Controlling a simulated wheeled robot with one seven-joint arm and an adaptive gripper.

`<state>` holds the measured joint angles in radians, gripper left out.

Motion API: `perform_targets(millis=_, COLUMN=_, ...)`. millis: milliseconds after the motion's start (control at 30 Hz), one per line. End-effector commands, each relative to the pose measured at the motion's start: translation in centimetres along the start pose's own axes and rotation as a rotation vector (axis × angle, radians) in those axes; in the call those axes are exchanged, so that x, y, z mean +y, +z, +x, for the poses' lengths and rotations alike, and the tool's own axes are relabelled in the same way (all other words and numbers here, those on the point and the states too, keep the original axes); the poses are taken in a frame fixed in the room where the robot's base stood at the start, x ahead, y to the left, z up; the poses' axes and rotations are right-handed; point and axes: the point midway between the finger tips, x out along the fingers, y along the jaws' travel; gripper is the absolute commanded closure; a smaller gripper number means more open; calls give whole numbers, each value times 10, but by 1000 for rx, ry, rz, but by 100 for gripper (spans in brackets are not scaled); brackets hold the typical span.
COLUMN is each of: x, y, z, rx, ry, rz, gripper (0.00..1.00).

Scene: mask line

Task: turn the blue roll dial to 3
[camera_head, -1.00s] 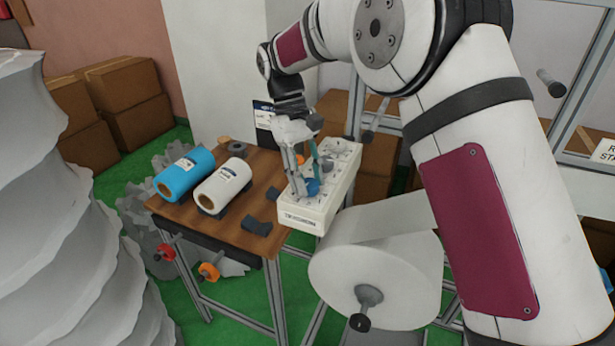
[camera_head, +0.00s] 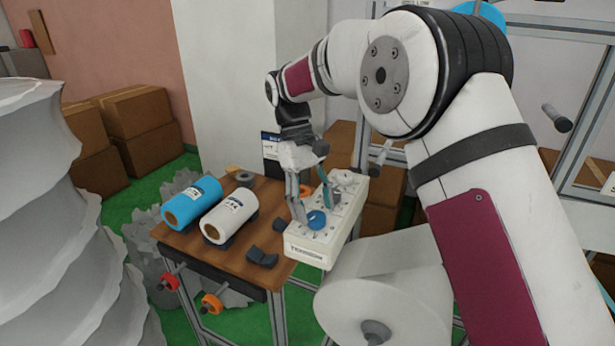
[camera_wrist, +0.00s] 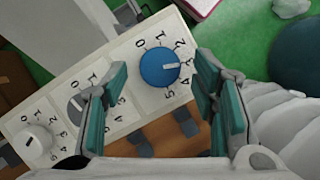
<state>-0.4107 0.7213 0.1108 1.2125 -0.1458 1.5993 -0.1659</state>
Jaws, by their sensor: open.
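The blue dial (camera_wrist: 159,67) sits on a white control box (camera_wrist: 120,60), with numerals around it. Its white mark points right in the wrist view, roughly toward the 3; the exact alignment is hard to tell. The blue dial also shows in the head view (camera_head: 317,220) near the front end of the box. My gripper (camera_wrist: 163,92) is open and empty. Its teal-padded fingers are apart, on either side of the dial's lower area in the picture, and do not appear to touch it.
A grey dial (camera_wrist: 77,106) and a white dial (camera_wrist: 34,143) are on the same box. A blue roll (camera_head: 191,202) and a white roll (camera_head: 230,215) lie on the wooden table (camera_head: 195,245) to the left. A large white roll (camera_head: 385,290) is close in front.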

Motion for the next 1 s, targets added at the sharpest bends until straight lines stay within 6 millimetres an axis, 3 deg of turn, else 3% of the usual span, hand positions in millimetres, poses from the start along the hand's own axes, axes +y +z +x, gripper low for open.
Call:
perform_targets(millis=200, x=0, y=-1, z=-40, rx=4, ry=1, rz=0, gripper=47)
perform_targets(millis=500, x=0, y=-1, z=-83, rx=3, ry=0, rz=1, gripper=47)
perform_targets(millis=700, x=0, y=-1, z=-98, rx=1, ry=0, rz=0, gripper=47)
perform_targets(millis=1000, x=0, y=0, z=-105, rx=-1, ry=0, rz=0, gripper=47)
